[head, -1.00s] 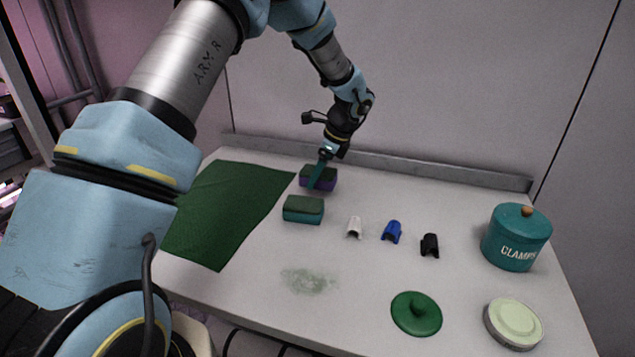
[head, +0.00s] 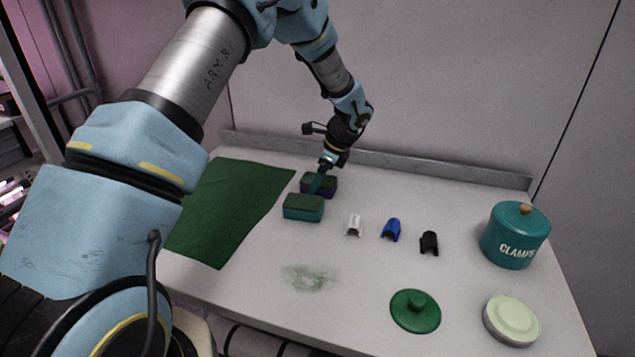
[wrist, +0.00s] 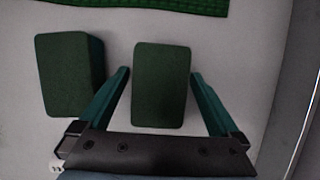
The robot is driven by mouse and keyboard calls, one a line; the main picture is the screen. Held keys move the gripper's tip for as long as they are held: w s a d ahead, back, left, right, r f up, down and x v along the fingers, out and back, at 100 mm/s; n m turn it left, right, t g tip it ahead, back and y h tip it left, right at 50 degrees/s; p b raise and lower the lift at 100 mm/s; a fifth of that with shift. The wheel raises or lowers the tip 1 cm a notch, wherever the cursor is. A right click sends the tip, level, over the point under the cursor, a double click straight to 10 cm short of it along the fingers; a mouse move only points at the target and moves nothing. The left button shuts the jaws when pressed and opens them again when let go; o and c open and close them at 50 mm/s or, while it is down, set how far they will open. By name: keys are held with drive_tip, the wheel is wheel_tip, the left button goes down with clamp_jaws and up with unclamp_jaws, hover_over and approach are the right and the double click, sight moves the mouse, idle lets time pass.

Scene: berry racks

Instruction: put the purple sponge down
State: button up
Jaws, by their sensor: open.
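The purple sponge (head: 331,190), with a dark green top, sits on the table at the back, right of the green mat. In the wrist view its green top (wrist: 161,86) is between my fingers, with a gap on each side. My gripper (wrist: 160,74) is open around it; in the head view my gripper (head: 317,184) reaches down at the sponge, and a teal finger hides part of it. A teal sponge (head: 303,214) with a green top lies just in front; it shows at left in the wrist view (wrist: 66,75), close to one finger.
A green mat (head: 225,210) lies at left. White (head: 354,225), blue (head: 392,230) and black (head: 429,243) clamps stand mid-table. A teal pot (head: 516,237), a green lid (head: 415,311) and a pale round tin (head: 512,320) are at right. A greenish smear (head: 309,278) marks the front.

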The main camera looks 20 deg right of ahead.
drive_tip(key=b+v, duration=0.2)
drive_tip(key=v, duration=1)
drive_tip(key=s+a+r+n+g+h, duration=0.1)
drive_tip(key=s+a+n+g+h, duration=0.1)
drive_tip(key=a+n, duration=1.55)
drive_tip(key=s+a+n, duration=0.3)
drive_tip(key=s+a, duration=0.2)
drive_tip(key=a, duration=0.5)
drive_tip(key=s+a+f+n+h, duration=0.1)
drive_tip(key=s+a+n, duration=0.3)
drive_tip(key=a, duration=0.6)
drive_tip(key=shift+s+a+t+h, duration=0.2)
drive_tip(key=shift+s+t+h, duration=0.1)
drive_tip(key=shift+s+t, duration=0.1)
drive_tip(key=shift+w, duration=0.1)
